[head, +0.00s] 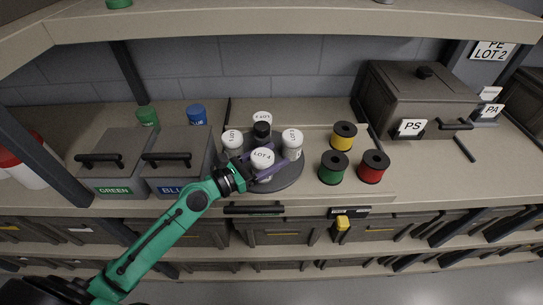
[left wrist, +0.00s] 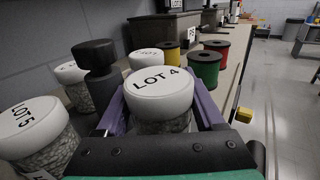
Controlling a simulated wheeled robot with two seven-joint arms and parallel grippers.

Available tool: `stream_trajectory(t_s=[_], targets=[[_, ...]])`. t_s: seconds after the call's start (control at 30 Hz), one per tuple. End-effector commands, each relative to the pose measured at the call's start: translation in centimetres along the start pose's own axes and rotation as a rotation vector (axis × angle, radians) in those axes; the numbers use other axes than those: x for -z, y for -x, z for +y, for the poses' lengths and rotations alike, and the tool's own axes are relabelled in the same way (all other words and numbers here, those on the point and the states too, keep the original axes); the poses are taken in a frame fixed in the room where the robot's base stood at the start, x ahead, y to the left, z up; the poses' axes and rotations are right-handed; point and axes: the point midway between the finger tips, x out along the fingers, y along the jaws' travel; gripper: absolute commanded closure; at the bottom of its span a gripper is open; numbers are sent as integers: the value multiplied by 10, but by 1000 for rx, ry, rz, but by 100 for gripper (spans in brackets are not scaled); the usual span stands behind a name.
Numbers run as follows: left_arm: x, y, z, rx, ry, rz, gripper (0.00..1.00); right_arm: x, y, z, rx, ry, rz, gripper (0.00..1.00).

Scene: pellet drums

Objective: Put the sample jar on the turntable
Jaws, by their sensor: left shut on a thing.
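The sample jar (head: 262,158), with a white lid reading LOT 4, is between the purple fingers of my left gripper (head: 270,167). In the left wrist view the same jar (left wrist: 160,95) is upright, with grey pellets below the lid. My left gripper is shut on it. The round dark turntable (head: 291,179) is under and around the jar, at its front part. I cannot tell whether the jar's base touches it. Other white-lidded jars (head: 292,139) stand around the turntable's black centre knob (head: 262,130). My right gripper is not in view.
Green, yellow and red spools (head: 373,167) stand just right of the turntable. The GREEN bin (head: 117,165) and BLUE bin (head: 178,166) are to its left. A PS bin (head: 418,95) stands at the back right. A shelf (head: 300,20) overhangs the bench.

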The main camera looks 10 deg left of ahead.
Motion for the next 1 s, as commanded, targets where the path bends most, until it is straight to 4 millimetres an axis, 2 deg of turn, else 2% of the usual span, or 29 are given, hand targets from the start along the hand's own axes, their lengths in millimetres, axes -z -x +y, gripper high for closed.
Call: stream_trajectory(t_s=[0.5,0.53,0.6,1.0], targets=[[12,0,0,-1,0,-1,100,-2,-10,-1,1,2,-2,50],[11,0,0,-1,0,-1,22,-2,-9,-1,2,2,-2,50],[10,0,0,-1,0,-1,0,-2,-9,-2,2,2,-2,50],[10,0,1,-2,-1,-1,0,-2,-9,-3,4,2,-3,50]])
